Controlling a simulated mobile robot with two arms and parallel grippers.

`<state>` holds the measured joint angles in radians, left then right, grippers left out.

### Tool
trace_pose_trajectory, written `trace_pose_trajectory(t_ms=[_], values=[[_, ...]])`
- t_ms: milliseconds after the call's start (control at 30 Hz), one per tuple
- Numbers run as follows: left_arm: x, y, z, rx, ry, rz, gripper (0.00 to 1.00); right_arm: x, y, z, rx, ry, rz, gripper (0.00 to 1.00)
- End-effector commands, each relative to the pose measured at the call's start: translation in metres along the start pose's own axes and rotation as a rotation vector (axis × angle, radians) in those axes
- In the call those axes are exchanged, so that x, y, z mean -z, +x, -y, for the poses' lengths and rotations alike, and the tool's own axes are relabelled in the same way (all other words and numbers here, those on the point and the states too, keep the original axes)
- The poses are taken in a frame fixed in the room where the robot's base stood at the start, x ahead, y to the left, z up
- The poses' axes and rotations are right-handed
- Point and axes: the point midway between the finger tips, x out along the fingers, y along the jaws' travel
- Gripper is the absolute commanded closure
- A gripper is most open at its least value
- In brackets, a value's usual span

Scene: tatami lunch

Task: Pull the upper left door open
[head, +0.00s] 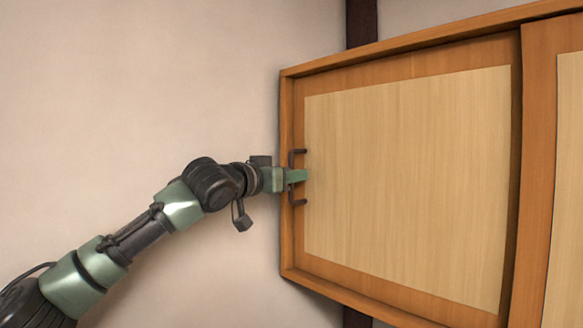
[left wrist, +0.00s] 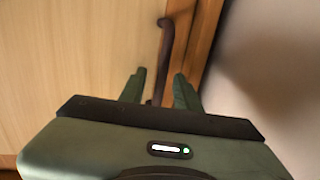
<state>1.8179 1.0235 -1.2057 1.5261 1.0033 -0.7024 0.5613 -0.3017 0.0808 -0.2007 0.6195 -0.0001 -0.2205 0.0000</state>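The upper left door (head: 410,170) is a pale wood panel in an orange-brown frame. It looks shut. Its dark, bracket-shaped handle (head: 298,152) is near the door's left edge. My left gripper (head: 297,176) is at the middle of the handle and hides part of it. In the left wrist view, the handle (left wrist: 165,48) runs down between the two green fingers (left wrist: 160,90), which stand apart with a gap on either side of the bar. Whether a finger touches the bar I cannot tell. My right gripper is in neither view.
The cabinet has another door (head: 566,190) at the right edge, past a dark gap. A plain wall (head: 150,90) fills the left side, with a dark post (head: 361,22) behind the cabinet. The space left of the cabinet is free except for my arm.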

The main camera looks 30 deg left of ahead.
Motion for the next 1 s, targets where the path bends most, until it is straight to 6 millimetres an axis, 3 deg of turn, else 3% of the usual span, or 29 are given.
trace_pose_trajectory(t_ms=[300,400,433,1000], values=[[-0.001,0.004,0.0004,0.001,0.0,0.001,0.68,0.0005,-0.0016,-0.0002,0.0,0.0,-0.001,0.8],[-0.0009,0.0038,0.0004,0.001,0.0,0.001,0.95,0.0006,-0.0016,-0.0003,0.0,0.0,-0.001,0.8],[-0.0009,0.0038,0.0004,0.001,0.0,0.0,1.0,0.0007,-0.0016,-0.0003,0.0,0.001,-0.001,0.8],[-0.0004,0.0036,0.0008,0.002,0.0,0.0,1.0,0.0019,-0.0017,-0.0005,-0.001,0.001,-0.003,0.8]])
